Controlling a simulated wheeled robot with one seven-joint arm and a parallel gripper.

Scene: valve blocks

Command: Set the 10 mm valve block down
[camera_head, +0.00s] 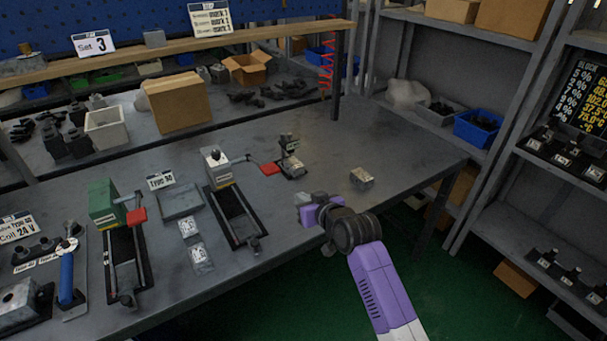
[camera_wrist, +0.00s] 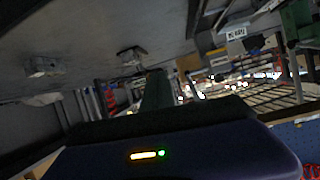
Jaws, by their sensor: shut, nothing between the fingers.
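A small grey metal valve block (camera_head: 361,179) sits on the bare right part of the bench top, apart from my gripper. Its size marking is too small to read. A similar grey block (camera_wrist: 43,66) shows at the left of the tilted wrist view. My gripper (camera_head: 304,203) is over the front edge of the bench, to the left of and nearer than the block. It is shut and holds nothing. Its fingertips are small and partly hidden by the wrist in the head view.
A fixture with a red-handled lever (camera_head: 270,169) and a dark-based unit (camera_head: 291,165) stand left of the block. A long rail fixture (camera_head: 236,220) lies left of my gripper. A cardboard box (camera_head: 178,102) stands further back. Bench around the block is clear.

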